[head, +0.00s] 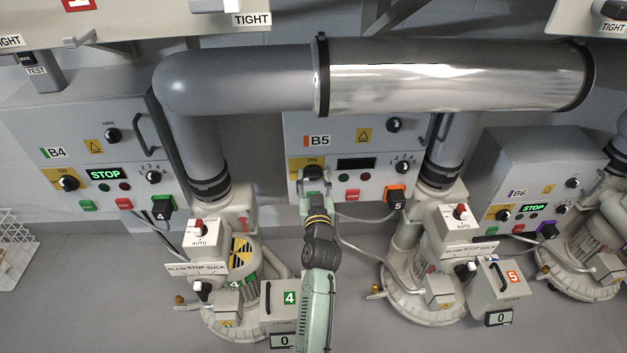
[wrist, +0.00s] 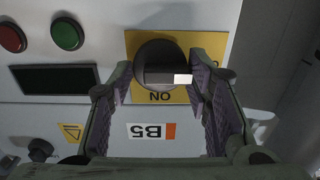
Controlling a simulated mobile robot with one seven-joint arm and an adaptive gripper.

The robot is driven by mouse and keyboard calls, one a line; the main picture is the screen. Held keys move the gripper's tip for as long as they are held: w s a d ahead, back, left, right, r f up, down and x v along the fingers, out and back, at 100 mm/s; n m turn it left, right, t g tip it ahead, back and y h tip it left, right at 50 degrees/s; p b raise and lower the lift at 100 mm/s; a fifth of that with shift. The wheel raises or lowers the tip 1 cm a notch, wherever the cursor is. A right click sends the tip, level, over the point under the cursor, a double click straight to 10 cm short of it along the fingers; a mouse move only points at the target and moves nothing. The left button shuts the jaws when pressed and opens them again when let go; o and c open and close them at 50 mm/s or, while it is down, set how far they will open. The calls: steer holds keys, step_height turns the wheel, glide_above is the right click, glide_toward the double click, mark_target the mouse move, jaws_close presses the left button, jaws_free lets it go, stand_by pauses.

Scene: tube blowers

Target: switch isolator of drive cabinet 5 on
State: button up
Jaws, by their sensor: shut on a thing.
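Drive cabinet B5 (head: 338,130) is grey, with an orange tag. Its isolator is a black rotary knob (wrist: 158,58) on a yellow plate (wrist: 137,42) marked ON. The wrist view shows the panel upside down. The knob's bar lies level there, its white mark on the picture's right, with ON below it. My gripper (head: 314,180) is at the knob, a finger on either side, shut on it; in the wrist view (wrist: 162,78) the fingers flank the bar. The cabinet's display (head: 356,163) is dark. In the head view my gripper hides part of the knob.
Cabinets B4 (head: 85,125) and B6 (head: 535,165) show green STOP displays. A thick pipe (head: 440,80) crosses above B5. Blowers stand below at left (head: 235,235) and right (head: 415,290) of my arm. Cables hang near B5's lower edge.

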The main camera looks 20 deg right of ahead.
steer(key=c, duration=0.6)
steer(key=shift+o, duration=0.2)
steer(key=shift+m, duration=0.3)
steer(key=m+p, duration=0.1)
steer(key=m, duration=0.1)
steer(key=shift+m, duration=0.3)
steer(key=m+p, duration=0.1)
steer(key=m, duration=0.3)
steer(key=m+p, duration=0.2)
steer(key=m, duration=0.4)
steer(key=shift+p, duration=0.3)
steer(key=m+p, duration=0.1)
steer(key=m, duration=0.3)
steer(key=shift+m+p, duration=0.3)
steer(key=shift+f, duration=0.1)
